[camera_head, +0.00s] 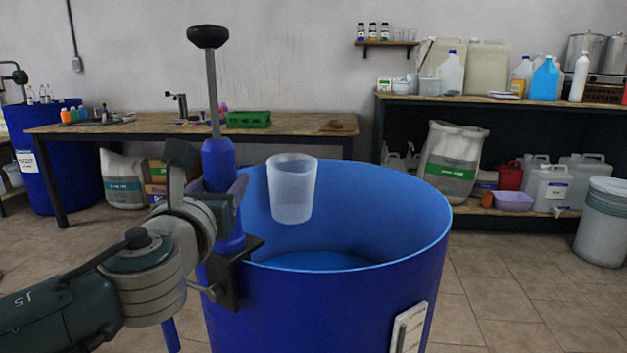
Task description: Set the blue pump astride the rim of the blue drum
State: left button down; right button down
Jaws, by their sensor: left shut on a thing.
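The blue pump (219,160) stands about upright at the left rim of the large open blue drum (330,305). A grey rod with a black knob rises from its top. Its black bracket (228,284) overlaps the drum's near-left rim in the picture; I cannot tell whether it straddles or rests on the rim. My left gripper (226,192) is shut on the pump's blue body, its fingers partly hiding it. A blue tube end (170,336) shows below my left wrist, outside the drum. My right gripper is not in view.
A translucent cup (292,190) appears in front of the drum's far inner wall, its support not visible. A wooden workbench (290,127) with a green crate (248,119) stands behind. A shelf unit (520,105) with jugs is at right.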

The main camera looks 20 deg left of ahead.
pick_arm(q)
jog(key=shift+c, duration=0.7)
grip_release()
jog(key=shift+w+r, duration=0.1)
jog(key=shift+f, duration=0.2)
jog(key=p+v, duration=0.2)
jog(key=v, duration=0.8)
jog(key=shift+r, duration=0.2)
